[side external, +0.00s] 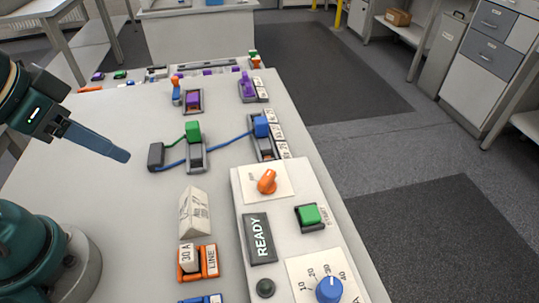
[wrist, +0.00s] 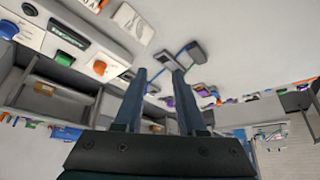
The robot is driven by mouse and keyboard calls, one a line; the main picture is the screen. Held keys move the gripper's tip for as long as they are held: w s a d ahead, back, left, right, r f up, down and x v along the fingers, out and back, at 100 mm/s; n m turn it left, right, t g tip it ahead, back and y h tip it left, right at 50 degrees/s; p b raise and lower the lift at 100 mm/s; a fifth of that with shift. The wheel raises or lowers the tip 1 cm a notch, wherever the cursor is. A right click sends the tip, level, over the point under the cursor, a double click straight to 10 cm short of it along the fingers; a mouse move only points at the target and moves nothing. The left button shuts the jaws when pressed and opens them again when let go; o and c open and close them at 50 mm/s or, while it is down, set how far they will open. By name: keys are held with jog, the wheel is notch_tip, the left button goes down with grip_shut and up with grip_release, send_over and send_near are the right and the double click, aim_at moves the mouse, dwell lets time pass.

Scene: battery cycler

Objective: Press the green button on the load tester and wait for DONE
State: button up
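The load tester (side external: 248,190) is a pale panel at the lower right of the side view. Its green button (side external: 309,215) sits in a dark square base and also shows at the upper left of the wrist view (wrist: 64,58). Its dark display (side external: 260,250) reads READY. An orange knob (side external: 267,182), a blue dial (side external: 329,289) and a dark round lamp (side external: 265,288) are on the same panel. My gripper (side external: 124,155) is above the left part of the bench, well apart from the button. In the wrist view its two fingers (wrist: 160,74) are apart with nothing between them.
A small dark block (side external: 156,156) joins green and blue plugs (side external: 193,129) by cables across the bench. A white wedge (side external: 194,212) and an orange 30 A LINE holder (side external: 197,262) stand left of the tester. Purple connectors (side external: 194,99) sit farther back.

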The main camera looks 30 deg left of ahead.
grip_shut()
dwell(1.5)
